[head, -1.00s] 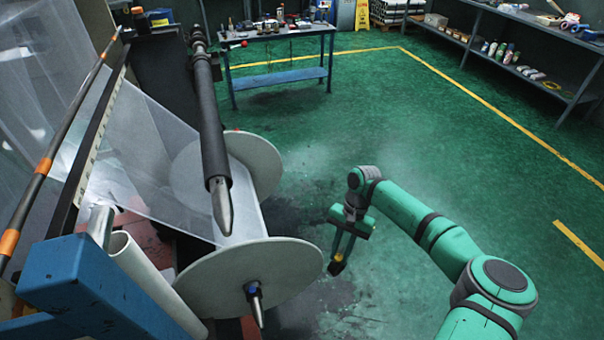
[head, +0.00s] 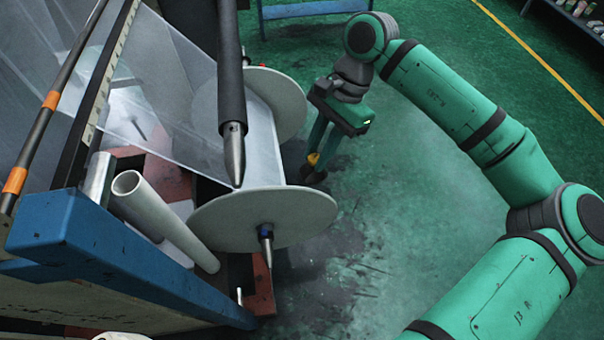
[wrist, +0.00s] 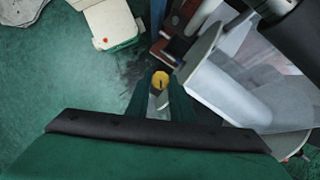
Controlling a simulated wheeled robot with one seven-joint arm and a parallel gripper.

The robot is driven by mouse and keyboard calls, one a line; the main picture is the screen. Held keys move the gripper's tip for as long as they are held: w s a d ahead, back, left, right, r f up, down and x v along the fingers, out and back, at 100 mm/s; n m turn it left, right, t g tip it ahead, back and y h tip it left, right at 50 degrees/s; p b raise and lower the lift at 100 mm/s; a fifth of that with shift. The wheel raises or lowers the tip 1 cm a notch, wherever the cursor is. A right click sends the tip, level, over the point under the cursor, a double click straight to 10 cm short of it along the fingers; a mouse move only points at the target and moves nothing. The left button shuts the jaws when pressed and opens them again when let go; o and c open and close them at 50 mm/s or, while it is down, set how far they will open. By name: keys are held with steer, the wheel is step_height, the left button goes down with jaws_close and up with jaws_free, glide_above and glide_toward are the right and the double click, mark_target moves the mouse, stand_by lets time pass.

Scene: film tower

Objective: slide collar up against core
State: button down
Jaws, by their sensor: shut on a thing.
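A white spool with two round flanges sits low at the machine; its near flange (head: 225,217) faces me. Film wraps its middle, so any core inside is hidden. A pointed metal shaft end (head: 266,245) with a small blue band sticks out of the near flange. I cannot tell whether that band is the collar. My gripper (head: 309,172) points down, right of the spool and apart from it. It is shut on a small yellow piece (wrist: 160,79), which also shows in the head view (head: 313,159). I cannot tell whether this piece is the collar.
A dark roller with a pointed metal tip (head: 234,155) hangs above the spool. A blue machine beam (head: 110,255) and a white tube (head: 165,222) are at the left. The green floor (head: 400,215) right of the spool is clear. A pale box (wrist: 110,22) stands on the floor.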

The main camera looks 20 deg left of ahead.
steer(key=s+d+r+m, duration=0.1)
steer(key=s+r, duration=1)
steer(key=s, duration=0.3)
steer(key=shift+s+a, duration=2)
steer(key=shift+a, duration=2.3)
steer(key=shift+w+a, duration=0.9)
steer(key=shift+w, duration=0.65)
steer(key=shift+w+a, duration=0.95)
steer(key=shift+w, duration=0.55)
steer(key=shift+w+a, duration=0.9)
steer(key=shift+w, duration=0.65)
steer(key=shift+w+a, duration=0.1)
steer(key=shift+w+a+f, duration=0.1)
steer(key=shift+w+a, duration=0.4)
steer(key=shift+w, duration=0.25)
steer(key=shift+w+a, duration=0.45)
steer(key=shift+w, duration=0.3)
steer(key=shift+w+a+f, duration=0.1)
steer(key=shift+w+a, duration=0.4)
steer(key=shift+w, duration=0.25)
steer(key=c, duration=1.5)
jaws_free()
steer(key=shift+r, duration=0.1)
steer(key=v, duration=1)
steer(key=shift+d+r, duration=0.3)
steer(key=shift+r, duration=0.05)
